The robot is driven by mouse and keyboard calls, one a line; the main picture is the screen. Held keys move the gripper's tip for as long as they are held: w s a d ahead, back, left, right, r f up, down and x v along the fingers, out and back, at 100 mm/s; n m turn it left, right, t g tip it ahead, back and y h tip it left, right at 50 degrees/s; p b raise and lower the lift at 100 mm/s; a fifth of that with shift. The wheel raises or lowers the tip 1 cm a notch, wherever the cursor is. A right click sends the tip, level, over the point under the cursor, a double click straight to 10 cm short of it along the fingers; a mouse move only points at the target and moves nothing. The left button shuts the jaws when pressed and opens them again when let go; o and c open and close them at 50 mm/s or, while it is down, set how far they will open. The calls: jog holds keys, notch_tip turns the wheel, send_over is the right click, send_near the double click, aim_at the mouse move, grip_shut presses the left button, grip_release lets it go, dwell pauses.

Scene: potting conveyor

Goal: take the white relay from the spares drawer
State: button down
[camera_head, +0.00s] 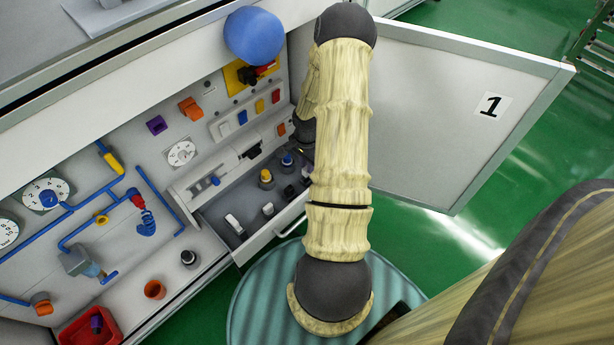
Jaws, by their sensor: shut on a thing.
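The spares drawer (277,233) is pulled out at the bottom of the panel, below a grey ledge. A small white block (235,224), which looks like the white relay, stands near the drawer's left front corner. It is clear of my arm in the picture. My arm comes down in front of the drawer's right end, with a dark wrist joint showing behind it. My gripper's fingers are hidden behind the arm, so what they hold does not show.
The drawer also holds a yellow-topped part (266,178), a blue-topped part (287,160) and several dark pieces. An open cabinet door (430,110) marked 1 stands to the right.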

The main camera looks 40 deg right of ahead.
jog(key=shift+r, duration=0.15)
jog(key=shift+r+p, duration=1.35)
jog(key=shift+p, duration=0.05)
